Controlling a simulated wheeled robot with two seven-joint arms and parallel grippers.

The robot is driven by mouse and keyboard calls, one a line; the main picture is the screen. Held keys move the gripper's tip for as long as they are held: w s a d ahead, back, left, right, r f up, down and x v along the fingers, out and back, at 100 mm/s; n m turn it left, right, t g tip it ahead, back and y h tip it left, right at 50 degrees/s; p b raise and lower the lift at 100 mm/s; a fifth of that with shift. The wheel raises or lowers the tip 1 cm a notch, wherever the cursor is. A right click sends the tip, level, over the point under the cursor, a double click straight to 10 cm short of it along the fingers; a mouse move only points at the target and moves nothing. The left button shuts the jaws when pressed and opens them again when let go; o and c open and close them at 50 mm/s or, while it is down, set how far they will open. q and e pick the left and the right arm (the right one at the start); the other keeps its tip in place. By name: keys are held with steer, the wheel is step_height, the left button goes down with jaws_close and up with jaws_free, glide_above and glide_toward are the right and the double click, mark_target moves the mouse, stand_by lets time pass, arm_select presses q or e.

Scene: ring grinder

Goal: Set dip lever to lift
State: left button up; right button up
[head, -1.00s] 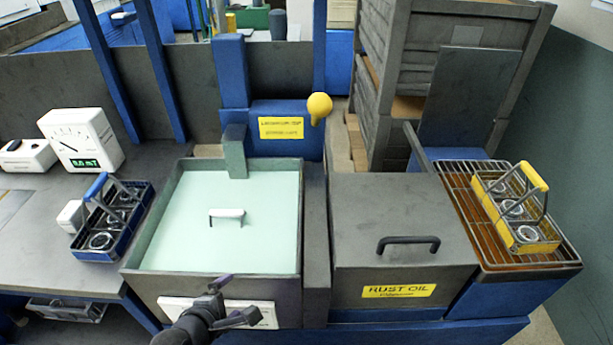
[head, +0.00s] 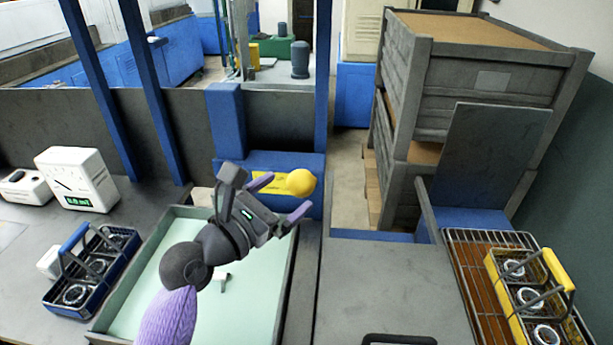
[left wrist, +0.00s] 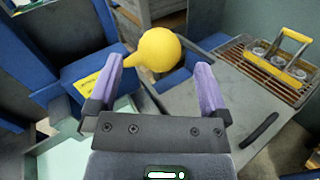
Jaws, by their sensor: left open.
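The dip lever's yellow ball knob (head: 301,182) stands in front of the blue housing with a yellow label (head: 268,184). In the left wrist view the knob (left wrist: 159,49) is just ahead of my fingertips, centred between their lines, with a yellow neck reaching left toward the housing. My left gripper (head: 279,196) is open, its purple fingers on either side of the knob's direction. In the left wrist view the left gripper (left wrist: 160,72) holds nothing. Whether a finger touches the knob I cannot tell. My right gripper is not in view.
The pale green tank (head: 262,290) lies under my left arm. The grey rust oil lid (head: 385,285) is to the right. A yellow basket of rings (head: 527,300) sits on a rack at right, a blue basket (head: 90,268) at left. Stacked grey crates (head: 490,70) stand behind.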

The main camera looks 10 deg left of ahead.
mark_target(308, 183)
arm_select(q)
steer(key=x, duration=0.5)
steer(key=shift+b, duration=0.3)
jaws_close()
